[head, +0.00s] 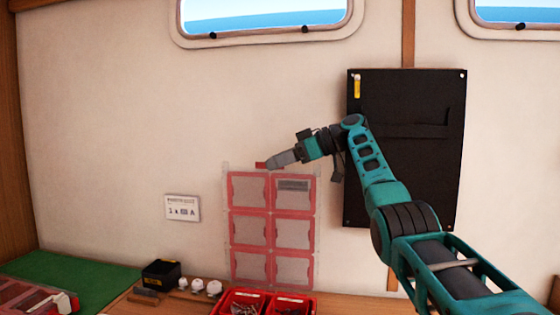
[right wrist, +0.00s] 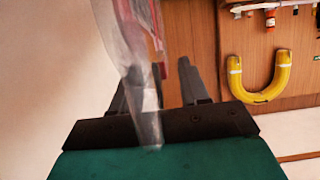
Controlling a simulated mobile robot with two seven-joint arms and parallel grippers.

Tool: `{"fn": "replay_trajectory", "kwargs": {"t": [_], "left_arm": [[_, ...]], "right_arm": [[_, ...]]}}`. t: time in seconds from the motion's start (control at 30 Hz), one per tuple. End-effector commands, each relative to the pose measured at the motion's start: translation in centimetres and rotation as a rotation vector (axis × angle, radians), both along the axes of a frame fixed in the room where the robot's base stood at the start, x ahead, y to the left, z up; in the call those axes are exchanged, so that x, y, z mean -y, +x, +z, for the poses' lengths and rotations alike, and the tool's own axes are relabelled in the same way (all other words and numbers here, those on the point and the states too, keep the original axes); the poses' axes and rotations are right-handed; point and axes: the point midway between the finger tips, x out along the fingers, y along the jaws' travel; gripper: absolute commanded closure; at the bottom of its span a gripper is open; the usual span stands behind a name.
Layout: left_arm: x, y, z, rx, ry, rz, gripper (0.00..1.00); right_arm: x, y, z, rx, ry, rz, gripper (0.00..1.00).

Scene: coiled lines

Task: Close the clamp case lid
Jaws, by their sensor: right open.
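The clamp case stands at the bottom centre of the head view, with red compartments (head: 243,300) holding small parts. Its clear lid (head: 251,230) with red frames stands upright, open, in front of the wall. A small red tab, partly hidden by my gripper, is at the lid's top edge. My right gripper (head: 272,163) is at that top edge. In the right wrist view the clear lid (right wrist: 130,45) passes between the two open fingers of my right gripper (right wrist: 155,85); I cannot tell whether either finger touches it. My left gripper is not in view.
A black wall panel (head: 410,190) hangs right of the lid, behind my right arm. Left of the case are white round pieces (head: 197,285), a black box (head: 161,273) and a green mat (head: 75,275) with another red case (head: 25,299). A yellow horseshoe-shaped item (right wrist: 283,85) hangs on wood.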

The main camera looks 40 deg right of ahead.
Motion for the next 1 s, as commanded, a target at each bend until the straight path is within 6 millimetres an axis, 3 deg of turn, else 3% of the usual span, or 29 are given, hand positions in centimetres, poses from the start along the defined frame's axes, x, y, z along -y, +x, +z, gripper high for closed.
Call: {"fn": "replay_trajectory", "kwargs": {"t": [0.07, 0.47, 1.0], "left_arm": [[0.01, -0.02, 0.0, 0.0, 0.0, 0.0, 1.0], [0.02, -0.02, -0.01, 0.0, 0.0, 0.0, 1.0], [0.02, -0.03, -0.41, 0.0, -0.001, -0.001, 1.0]], "right_arm": [[0.0, 0.0, -0.01, 0.0, 0.0, 0.0, 0.61], [0.04, -0.03, 0.01, 0.0, 0.0, 0.0, 0.99], [-0.07, -0.15, -0.15, 0.003, -0.004, 0.0, 1.0]]}}
